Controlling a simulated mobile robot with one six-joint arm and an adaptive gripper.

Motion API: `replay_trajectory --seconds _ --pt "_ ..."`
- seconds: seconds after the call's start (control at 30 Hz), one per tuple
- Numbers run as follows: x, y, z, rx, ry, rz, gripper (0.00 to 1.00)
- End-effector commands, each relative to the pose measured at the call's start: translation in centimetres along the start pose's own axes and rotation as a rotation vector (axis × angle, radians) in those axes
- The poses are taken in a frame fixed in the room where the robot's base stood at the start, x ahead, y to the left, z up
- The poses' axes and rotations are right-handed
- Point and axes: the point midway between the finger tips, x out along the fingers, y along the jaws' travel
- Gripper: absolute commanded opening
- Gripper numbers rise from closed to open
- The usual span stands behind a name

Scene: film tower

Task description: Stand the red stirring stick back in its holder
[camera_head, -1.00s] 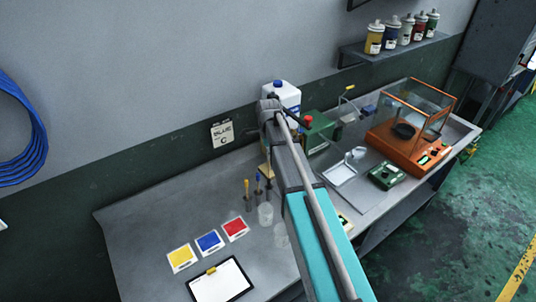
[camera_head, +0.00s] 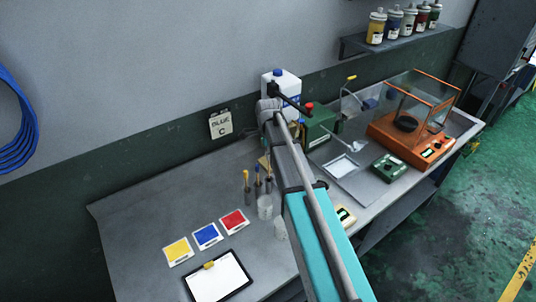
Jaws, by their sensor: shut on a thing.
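I cannot make out the red stirring stick. My gripper's fingers do not show; my grey wrist and teal arm cover the area where they could be. A thin dark bar juts right from my wrist across the white bottle, and I cannot tell what it is. Small upright holders stand in a row left of my arm. A yellow-topped stick (camera_head: 246,176) is in the left one and a blue-topped stick (camera_head: 257,172) is in the middle one. The right holder (camera_head: 269,186) stands close to my arm, and I see no red stick in it.
Yellow (camera_head: 177,251), blue (camera_head: 207,236) and red (camera_head: 233,221) cards lie near a clipboard (camera_head: 218,279). A clear beaker (camera_head: 265,208) stands before the holders. Behind my arm are a white bottle (camera_head: 287,84) and green box (camera_head: 321,122). An orange balance (camera_head: 411,141) is right.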

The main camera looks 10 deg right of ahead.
Motion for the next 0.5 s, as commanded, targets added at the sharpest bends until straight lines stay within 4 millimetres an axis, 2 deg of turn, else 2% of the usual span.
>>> replay_trajectory --seconds 0.2,0.5 --pt "1.3 -0.1 0.0 0.000 0.000 0.000 0.00" --pt "1.9 -0.1 0.1 -0.001 0.000 0.000 0.00"
